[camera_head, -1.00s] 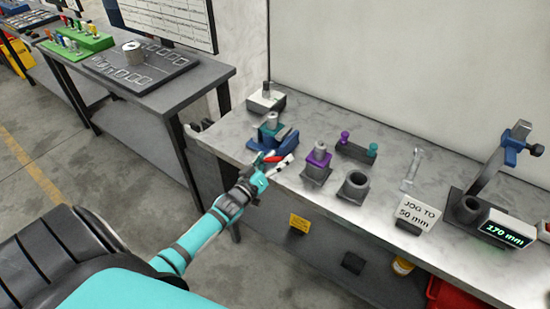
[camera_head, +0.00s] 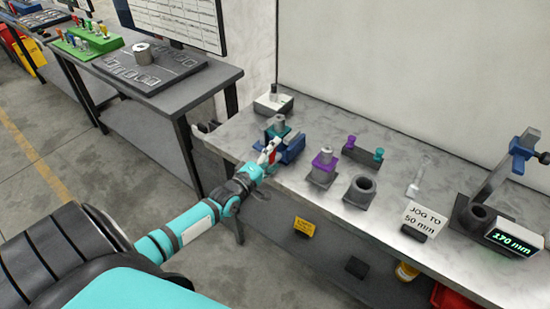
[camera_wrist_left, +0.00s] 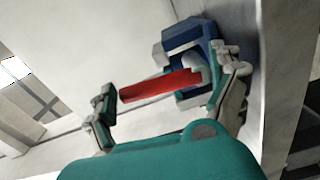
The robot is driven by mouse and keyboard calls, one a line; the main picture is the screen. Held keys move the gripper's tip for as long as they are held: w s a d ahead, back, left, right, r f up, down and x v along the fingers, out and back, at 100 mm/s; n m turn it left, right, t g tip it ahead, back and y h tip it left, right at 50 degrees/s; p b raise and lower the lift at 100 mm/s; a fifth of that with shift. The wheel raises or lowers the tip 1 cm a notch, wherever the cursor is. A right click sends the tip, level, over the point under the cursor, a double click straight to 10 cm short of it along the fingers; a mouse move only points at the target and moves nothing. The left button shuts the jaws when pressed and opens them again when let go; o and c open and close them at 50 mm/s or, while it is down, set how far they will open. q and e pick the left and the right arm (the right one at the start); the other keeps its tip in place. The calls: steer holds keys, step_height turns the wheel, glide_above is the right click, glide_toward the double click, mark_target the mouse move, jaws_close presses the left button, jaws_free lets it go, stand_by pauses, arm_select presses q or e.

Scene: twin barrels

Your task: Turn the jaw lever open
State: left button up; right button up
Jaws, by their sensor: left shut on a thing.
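The blue clamp fixture (camera_head: 292,149) stands at the left front of the workbench, with a teal part (camera_head: 277,132) and a grey cylinder on top. Its red jaw lever (camera_head: 272,157) is mostly hidden by my left gripper (camera_head: 268,154) in the head view. In the left wrist view the red lever (camera_wrist_left: 158,87) reaches out from the blue fixture (camera_wrist_left: 185,42) and lies between the two fingers of my left gripper (camera_wrist_left: 168,92). The gripper is shut on the lever. My right gripper is not in view.
A white-topped block (camera_head: 273,104) stands behind the fixture.

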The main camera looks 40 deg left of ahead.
arm_select(q)
steer(key=shift+a+r+n, duration=0.1)
steer(key=shift+a+n, duration=0.15)
steer(key=shift+n, duration=0.35)
steer(key=shift+r, duration=0.1)
steer(key=o, duration=1.4)
steer(key=shift+c, duration=0.2)
steer(key=shift+s+f, duration=0.2)
steer(key=shift+s, duration=0.25)
steer(key=s, duration=1.1)
steer(key=shift+r, duration=0.15)
